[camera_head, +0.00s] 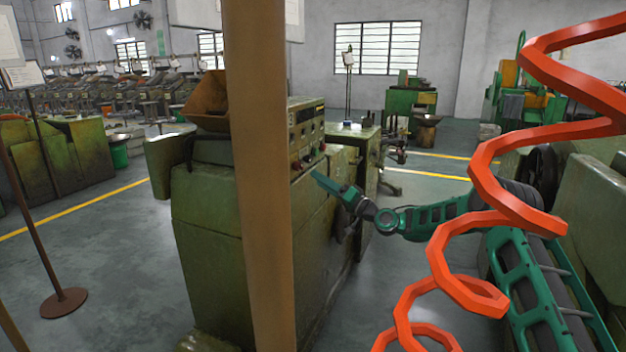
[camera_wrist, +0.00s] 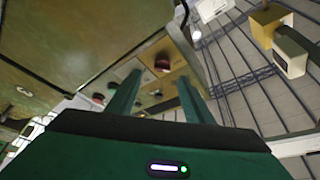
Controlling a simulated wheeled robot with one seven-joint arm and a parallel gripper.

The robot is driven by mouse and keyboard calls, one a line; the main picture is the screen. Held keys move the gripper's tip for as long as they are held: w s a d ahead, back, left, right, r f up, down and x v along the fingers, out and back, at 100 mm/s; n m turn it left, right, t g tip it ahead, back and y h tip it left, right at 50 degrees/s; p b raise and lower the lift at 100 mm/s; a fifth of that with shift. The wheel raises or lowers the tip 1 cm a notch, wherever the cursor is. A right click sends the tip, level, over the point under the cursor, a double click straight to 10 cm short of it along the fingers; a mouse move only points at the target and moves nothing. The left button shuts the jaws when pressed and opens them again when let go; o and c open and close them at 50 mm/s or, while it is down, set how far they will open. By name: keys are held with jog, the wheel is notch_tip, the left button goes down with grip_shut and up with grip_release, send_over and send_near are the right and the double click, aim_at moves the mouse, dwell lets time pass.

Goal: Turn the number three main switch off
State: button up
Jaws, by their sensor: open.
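A green heading machine (camera_head: 215,215) has a control panel (camera_head: 305,127) with small knobs and switches on the side facing my arm. A smaller red button (camera_wrist: 98,97) lies left of the left finger. My gripper is open and empty, and its tips seem a little short of the red knob. In the head view my gripper (camera_head: 319,177) is beside the panel's lower edge.
A brown post (camera_head: 262,200) stands in front of the machine and hides part of it. A thick orange-red coil (camera_head: 480,165) crosses the right of the head view. Other machines (camera_head: 410,100) stand behind.

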jog(key=v, duration=0.4)
dwell(0.3)
jog(key=s+d+f+m+g+h, duration=0.15)
jog(key=s+d+g+h, duration=0.55)
jog(key=s+d+h, duration=1.55)
jog(key=s+d+f+m+g+y, duration=0.1)
jog(key=s+d, duration=0.5)
jog(key=s, duration=0.8)
jog(key=s+d+m+g+y, duration=0.2)
jog(key=s+d, duration=0.4)
jog(key=s, duration=0.8)
jog(key=s+d+f+m+g+y, duration=0.1)
jog(key=s+d, duration=0.5)
jog(key=s, duration=0.9)
jog(key=shift+f+m+g+y, duration=0.35)
jog(key=shift+m+g+y, duration=0.45)
jog(key=shift+m, duration=0.35)
